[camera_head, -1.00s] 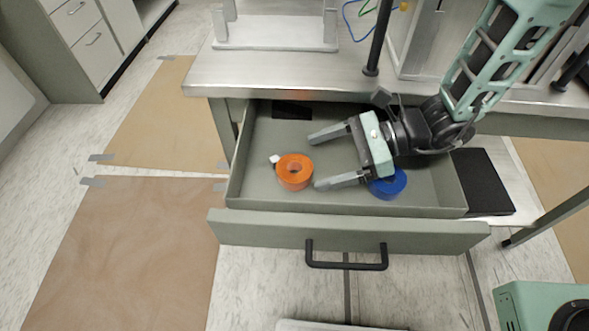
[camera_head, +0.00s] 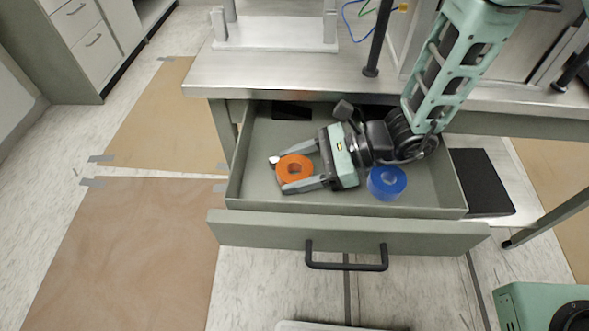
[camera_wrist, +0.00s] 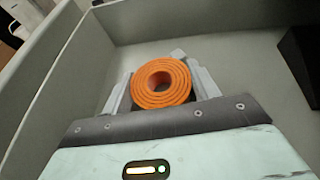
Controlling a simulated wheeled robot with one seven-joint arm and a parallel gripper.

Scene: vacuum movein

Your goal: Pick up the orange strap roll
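The orange strap roll (camera_head: 295,168) lies flat on the floor of the open drawer, left of its middle. A small pale tab (camera_head: 274,160) shows at its far left edge. My gripper (camera_head: 279,174) reaches in from the right, low in the drawer, with one finger on each side of the roll. In the wrist view, the orange roll (camera_wrist: 161,84) sits between the two grey fingers, which appear closed against its sides. The fingers hide parts of the roll's edges. I see no lift off the drawer floor.
A blue roll (camera_head: 387,183) lies in the drawer, just right of my gripper. The drawer (camera_head: 350,234) has raised walls and a black front handle (camera_head: 347,266). The metal bench top (camera_head: 300,72) overhangs the drawer's back. A dark object (camera_head: 291,111) lies at the back left.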

